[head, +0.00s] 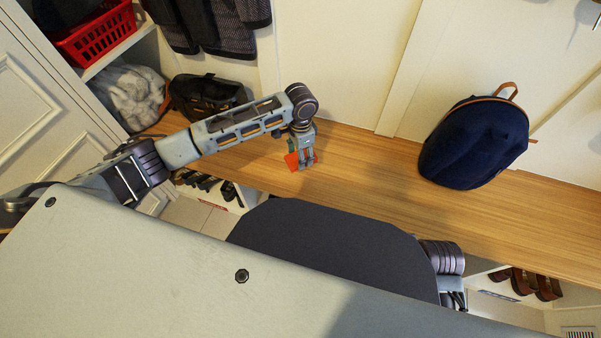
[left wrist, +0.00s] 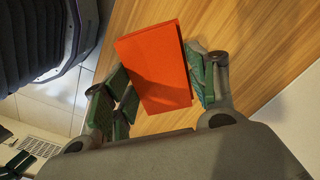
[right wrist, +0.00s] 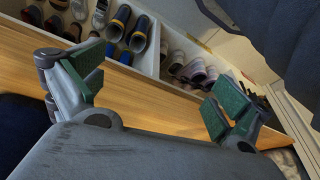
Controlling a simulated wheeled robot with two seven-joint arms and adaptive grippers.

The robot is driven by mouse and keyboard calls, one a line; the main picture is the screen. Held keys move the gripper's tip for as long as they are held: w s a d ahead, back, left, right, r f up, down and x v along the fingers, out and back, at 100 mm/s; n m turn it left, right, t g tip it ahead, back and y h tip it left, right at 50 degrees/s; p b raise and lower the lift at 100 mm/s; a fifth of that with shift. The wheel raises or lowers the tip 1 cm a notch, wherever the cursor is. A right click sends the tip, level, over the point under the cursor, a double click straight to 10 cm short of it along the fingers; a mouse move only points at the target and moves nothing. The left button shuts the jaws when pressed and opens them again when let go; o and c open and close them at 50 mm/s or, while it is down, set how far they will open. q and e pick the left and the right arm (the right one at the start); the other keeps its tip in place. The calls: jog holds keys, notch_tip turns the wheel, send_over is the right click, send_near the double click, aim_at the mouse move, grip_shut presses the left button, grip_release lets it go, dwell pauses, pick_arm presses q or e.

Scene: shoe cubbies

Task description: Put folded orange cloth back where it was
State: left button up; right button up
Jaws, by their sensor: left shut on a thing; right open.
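The folded orange cloth (head: 293,161) is at my left gripper (head: 304,163), over the wooden bench top in the head view. In the left wrist view the cloth (left wrist: 157,65) is a flat orange rectangle between the green-padded fingers of my left gripper (left wrist: 160,92), which is shut on it. I cannot tell whether the cloth touches the bench. My right gripper (right wrist: 155,95) is open and empty in the right wrist view, with the bench edge and shoe cubbies beyond it. It is hidden in the head view.
The wooden bench (head: 370,160) has free room between the cloth and a navy backpack (head: 474,142) on the right. A black bag (head: 208,95) and a grey fluffy item (head: 130,92) sit at the left. A red basket (head: 95,35) is on a shelf above. Shoes (right wrist: 128,28) fill cubbies below.

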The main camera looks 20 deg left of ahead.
pick_arm(q)
notch_tip(320, 180, down, 2)
jog(key=shift+f+b, duration=0.25)
jog(key=shift+b, duration=0.2)
jog(key=shift+f, duration=0.35)
jog(key=shift+f+b, duration=0.45)
jog(key=shift+f, duration=0.85)
pick_arm(e)
jog(key=shift+w+a+f+t+y, duration=0.2)
jog(key=shift+a+f, duration=0.15)
jog(key=shift+f, duration=0.25)
jog(key=shift+w+a+f+t+y, duration=0.1)
jog(key=shift+a+f+t, duration=0.15)
jog(key=shift+f, duration=0.35)
pick_arm(q)
jog(key=shift+f, duration=0.1)
jog(key=shift+f+b, duration=0.25)
jog(key=shift+b, duration=0.1)
jog(key=shift+f+b, duration=0.35)
jog(key=shift+f, duration=0.5)
jog(key=shift+f+b, duration=0.3)
jog(key=shift+f, duration=0.4)
pick_arm(e)
jog(key=f, duration=0.1)
jog(key=a+f, duration=0.1)
jog(key=f, duration=0.1)
jog(key=shift+w+f+y, duration=0.2)
jog(key=shift+f+y, duration=0.05)
jog(key=shift+y, duration=0.05)
